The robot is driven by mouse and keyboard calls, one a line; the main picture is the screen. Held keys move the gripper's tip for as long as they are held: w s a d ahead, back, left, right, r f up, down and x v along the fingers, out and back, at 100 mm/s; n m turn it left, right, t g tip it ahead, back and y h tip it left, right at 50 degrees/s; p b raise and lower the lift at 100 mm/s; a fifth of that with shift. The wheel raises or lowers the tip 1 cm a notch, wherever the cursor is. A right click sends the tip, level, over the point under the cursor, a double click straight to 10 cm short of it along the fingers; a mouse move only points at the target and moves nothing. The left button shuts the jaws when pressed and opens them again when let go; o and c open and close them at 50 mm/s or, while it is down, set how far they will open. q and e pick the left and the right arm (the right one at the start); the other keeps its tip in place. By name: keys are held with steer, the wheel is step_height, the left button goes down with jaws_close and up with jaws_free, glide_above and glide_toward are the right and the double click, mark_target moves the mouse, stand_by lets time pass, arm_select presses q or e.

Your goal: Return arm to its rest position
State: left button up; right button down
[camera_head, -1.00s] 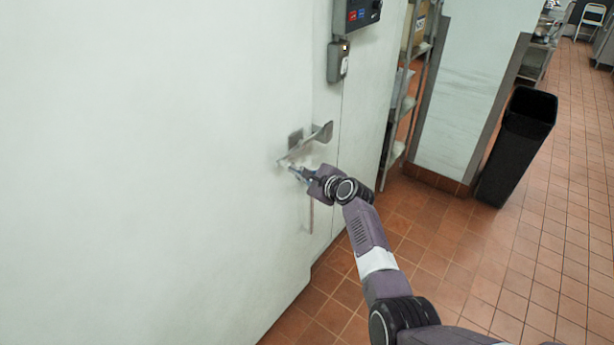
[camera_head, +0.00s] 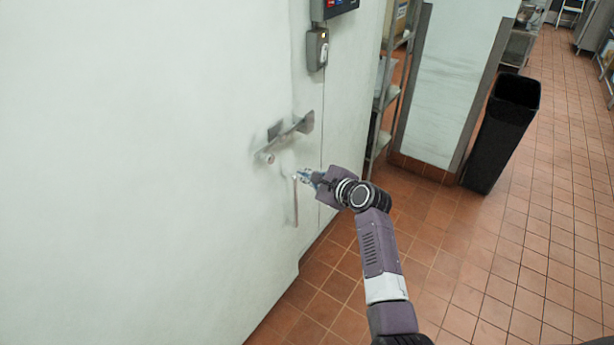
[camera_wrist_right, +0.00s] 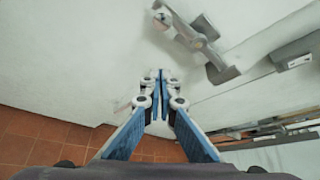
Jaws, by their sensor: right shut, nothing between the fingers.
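My right arm reaches in from the lower right of the head view. Its gripper (camera_head: 303,176) is just below and to the right of a metal door handle (camera_head: 284,138) on a large white door (camera_head: 140,170). In the right wrist view the two blue-padded fingers meet at their tips (camera_wrist_right: 160,76), shut and empty. The handle also shows in the right wrist view (camera_wrist_right: 200,42), beyond the fingertips and apart from them. My left gripper is not in view.
A control box (camera_head: 317,48) is on the wall above the handle. A metal shelf (camera_head: 384,100) stands past the door edge. A black bin (camera_head: 502,133) stands on the tiled floor (camera_head: 470,250), which is open at the right.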

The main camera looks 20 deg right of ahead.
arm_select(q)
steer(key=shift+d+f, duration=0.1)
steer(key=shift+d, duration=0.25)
arm_select(e)
steer(key=shift+s+r, duration=0.35)
steer(key=shift+s, duration=0.2)
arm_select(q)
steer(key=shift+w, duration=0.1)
arm_select(e)
steer(key=shift+w+d+f, duration=0.1)
steer(key=shift+d, duration=0.05)
